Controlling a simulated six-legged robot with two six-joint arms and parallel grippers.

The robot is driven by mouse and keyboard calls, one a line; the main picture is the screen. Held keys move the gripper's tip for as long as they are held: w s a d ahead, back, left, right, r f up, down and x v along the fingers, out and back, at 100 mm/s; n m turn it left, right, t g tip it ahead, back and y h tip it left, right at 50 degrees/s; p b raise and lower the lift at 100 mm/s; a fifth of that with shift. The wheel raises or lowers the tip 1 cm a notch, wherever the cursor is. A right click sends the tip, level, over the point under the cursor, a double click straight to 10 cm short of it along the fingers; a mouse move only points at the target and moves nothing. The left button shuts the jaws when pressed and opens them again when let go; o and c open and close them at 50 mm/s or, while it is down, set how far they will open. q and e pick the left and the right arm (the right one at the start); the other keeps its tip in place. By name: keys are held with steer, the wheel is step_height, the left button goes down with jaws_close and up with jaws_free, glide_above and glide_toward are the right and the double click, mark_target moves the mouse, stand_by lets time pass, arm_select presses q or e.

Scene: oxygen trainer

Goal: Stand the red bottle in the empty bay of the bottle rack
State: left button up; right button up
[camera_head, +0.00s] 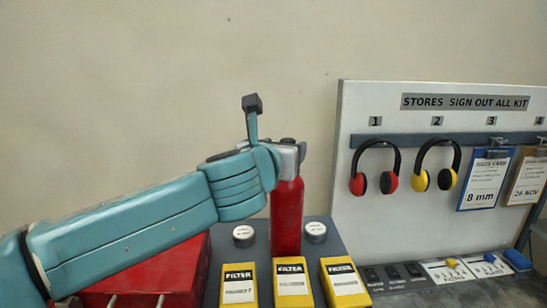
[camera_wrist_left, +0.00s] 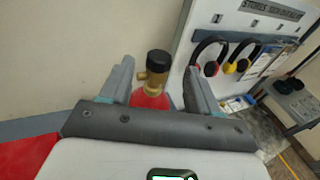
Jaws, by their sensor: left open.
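The red bottle (camera_head: 287,217) stands upright on a dark grey surface (camera_head: 330,248), behind the yellow filter boxes. My left gripper (camera_head: 291,155) is at its top, partly covering its neck. In the left wrist view, the bottle's black knob and brass valve (camera_wrist_left: 155,65) show between the two spread fingers of the left gripper (camera_wrist_left: 158,88). The fingers are open, one on each side, with a gap to the valve. The lower bottle is hidden there by the gripper body. No bottle rack or empty bay can be clearly made out. My right gripper is out of view.
Yellow filter boxes (camera_head: 291,284) stand in front of the bottle. White round-topped items (camera_head: 243,234) flank it. A red case (camera_head: 150,270) is at lower left. A board (camera_head: 350,215) with ear defenders (camera_head: 376,168) and clipboards rises at right.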

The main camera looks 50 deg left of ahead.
arm_select(q)
steer(key=shift+a+v, duration=0.2)
steer(key=shift+v, duration=4)
step_height(320, 180, down, 8)
steer(key=s+d+t+y+b, duration=0.2)
steer(key=s+t+b, duration=0.1)
steer(key=b, duration=0.9)
steer(key=p+x, duration=0.1)
steer(key=x, duration=0.4)
steer(key=p+x, duration=0.1)
steer(key=x, duration=0.4)
steer(key=r+p+x, duration=0.1)
steer(key=x, duration=0.5)
steer(key=shift+w+a+f, duration=0.1)
steer(key=shift+w, duration=0.2)
steer(key=shift+s, duration=0.25)
steer(key=c, duration=0.3)
jaws_close()
